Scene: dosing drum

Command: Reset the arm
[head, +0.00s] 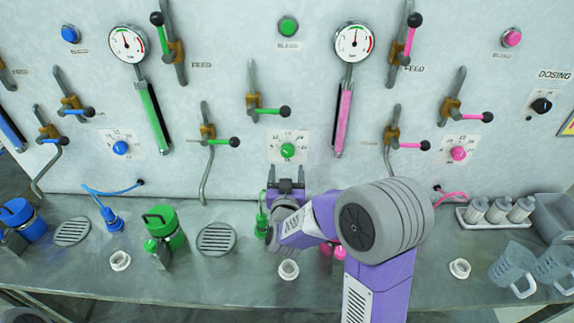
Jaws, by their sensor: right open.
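My right arm reaches in from the lower right over the grey bench, with its purple and grey links bent at a large round joint. My right gripper (286,178) is at the end of it, in front of the wall panel, just below the green dial (288,150). Its two dark fingers point toward the panel and are apart, with nothing visible between them. A green nozzle (262,222) stands just left of the gripper; I cannot tell if they touch. My arm partly hides a pink thing (338,252) on the bench. My left gripper is not in view.
Levers, gauges and dials stick out of the panel above. The bench (215,285) carries a green canister (165,228), a blue canister (22,220), round drains (217,239), white rings (288,270), a tray of cups (468,218) and clear jugs (512,268) at right.

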